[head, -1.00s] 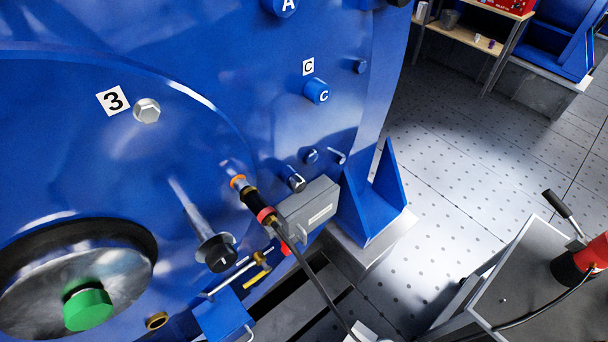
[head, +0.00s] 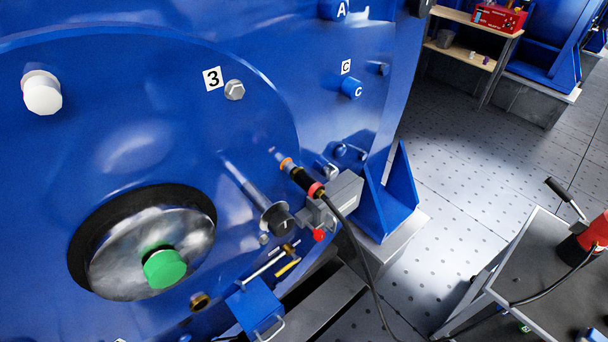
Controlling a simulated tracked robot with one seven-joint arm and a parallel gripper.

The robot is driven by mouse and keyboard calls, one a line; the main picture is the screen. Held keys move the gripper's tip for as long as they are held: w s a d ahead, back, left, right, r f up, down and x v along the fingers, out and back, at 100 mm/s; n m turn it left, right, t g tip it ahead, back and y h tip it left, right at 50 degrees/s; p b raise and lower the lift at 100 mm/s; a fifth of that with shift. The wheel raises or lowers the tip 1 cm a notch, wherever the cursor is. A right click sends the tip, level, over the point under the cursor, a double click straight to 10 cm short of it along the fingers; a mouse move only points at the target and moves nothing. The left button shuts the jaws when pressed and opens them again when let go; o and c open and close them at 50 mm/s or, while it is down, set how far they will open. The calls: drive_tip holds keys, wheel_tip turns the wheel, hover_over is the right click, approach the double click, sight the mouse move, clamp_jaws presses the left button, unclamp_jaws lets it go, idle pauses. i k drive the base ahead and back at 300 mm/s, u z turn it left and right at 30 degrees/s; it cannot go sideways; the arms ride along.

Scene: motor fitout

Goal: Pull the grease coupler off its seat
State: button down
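The grease coupler (head: 303,179) is a dark sleeve with an orange ring at its upper left end and a red ring at its lower right end. It points up and left at a small fitting on the blue motor face (head: 140,135). Its tip appears to be at the fitting, but I cannot tell how firmly it is seated. A black hose (head: 362,250) hangs from its red end and runs downward. My gripper is not in view.
A grey box (head: 343,190) sits just right of the coupler. A dark-ended rod (head: 277,216) juts out to its left. A blue bracket (head: 397,200) stands to the right. A cart (head: 535,265) carries a red pump (head: 585,240) at far right. Perforated floor (head: 450,160) lies open between.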

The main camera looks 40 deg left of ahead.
sight(314, 189)
drive_tip(key=u, duration=1.15)
drive_tip(key=i, duration=0.45)
drive_tip(key=u, duration=0.85)
drive_tip(key=k, duration=0.8)
drive_tip(key=u, duration=0.2)
drive_tip(key=i, duration=0.5)
